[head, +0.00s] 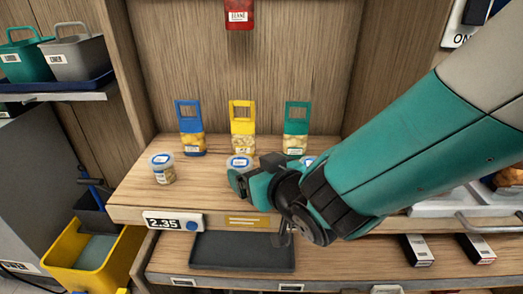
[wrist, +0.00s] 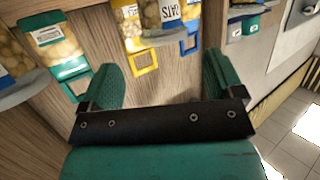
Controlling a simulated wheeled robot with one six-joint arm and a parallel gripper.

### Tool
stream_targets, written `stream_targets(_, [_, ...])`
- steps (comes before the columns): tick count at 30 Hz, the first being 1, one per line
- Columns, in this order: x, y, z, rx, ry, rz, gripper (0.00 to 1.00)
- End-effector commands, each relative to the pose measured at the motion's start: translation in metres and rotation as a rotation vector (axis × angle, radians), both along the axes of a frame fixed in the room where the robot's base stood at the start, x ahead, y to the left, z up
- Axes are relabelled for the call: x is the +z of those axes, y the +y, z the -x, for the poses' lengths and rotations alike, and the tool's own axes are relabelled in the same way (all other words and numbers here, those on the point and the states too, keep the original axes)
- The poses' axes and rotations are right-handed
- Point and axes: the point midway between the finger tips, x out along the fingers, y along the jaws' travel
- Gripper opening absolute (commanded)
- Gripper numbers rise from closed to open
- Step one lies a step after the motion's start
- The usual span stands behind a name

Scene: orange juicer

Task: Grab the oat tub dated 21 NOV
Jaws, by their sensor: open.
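Three small clear tubs with pale contents and blue-marked lids stand on the wooden shelf: a left tub (head: 162,170), a middle tub (head: 239,162) and a right tub (head: 308,159), partly hidden by my arm. No date is readable on them. The wrist view is upside down; one tub with a white and blue label (wrist: 172,12) shows at the top, another (wrist: 12,62) at the left edge. My gripper (head: 250,173) is open, just in front of the middle tub in the head view. Its teal fingers (wrist: 165,85) have nothing between them.
Blue (head: 190,128), yellow (head: 242,127) and green (head: 295,127) handled packs stand behind the tubs. A 2.35 price display (head: 175,222) is on the shelf's front edge. A dark tray (head: 243,252) lies below. Shelf room is free between the left and middle tubs.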

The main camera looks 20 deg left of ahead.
Motion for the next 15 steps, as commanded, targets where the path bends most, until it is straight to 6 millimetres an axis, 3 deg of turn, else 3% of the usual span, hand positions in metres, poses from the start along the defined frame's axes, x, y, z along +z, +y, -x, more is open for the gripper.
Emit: stream_targets(15, [-0.021, 0.04, -0.031, 0.001, 0.0, 0.0, 0.87])
